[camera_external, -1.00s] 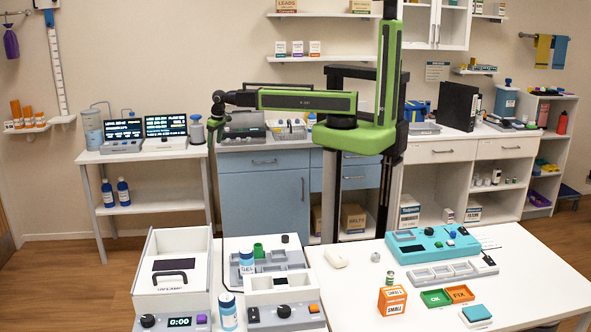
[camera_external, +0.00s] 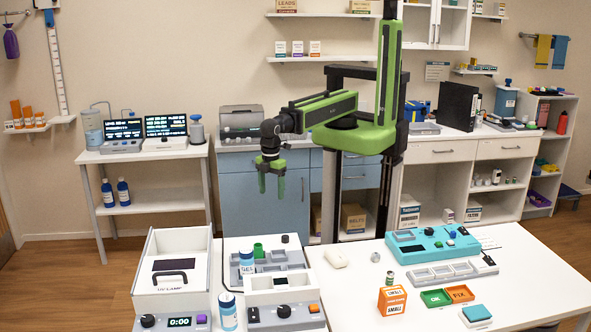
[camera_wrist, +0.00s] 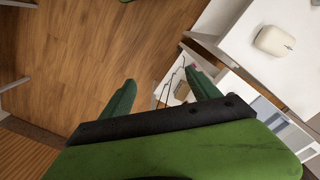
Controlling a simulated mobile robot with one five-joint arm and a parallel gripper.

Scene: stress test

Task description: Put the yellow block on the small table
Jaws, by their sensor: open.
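My gripper (camera_external: 271,192) hangs with its green fingers pointing down in front of the blue cabinet, left of my column. It is open and nothing shows between its fingers. In the wrist view my gripper (camera_wrist: 160,82) is spread, with wooden floor and part of the white furniture beyond. I cannot make out a yellow block for certain in either view. A small white table (camera_external: 106,158) stands at the left wall; I cannot tell whether it is the task's small table.
The front white worktable (camera_external: 540,265) holds a teal device (camera_external: 432,246), an orange box (camera_external: 392,300) and green and orange trays. A pale rounded object (camera_wrist: 274,40) shows in the wrist view.

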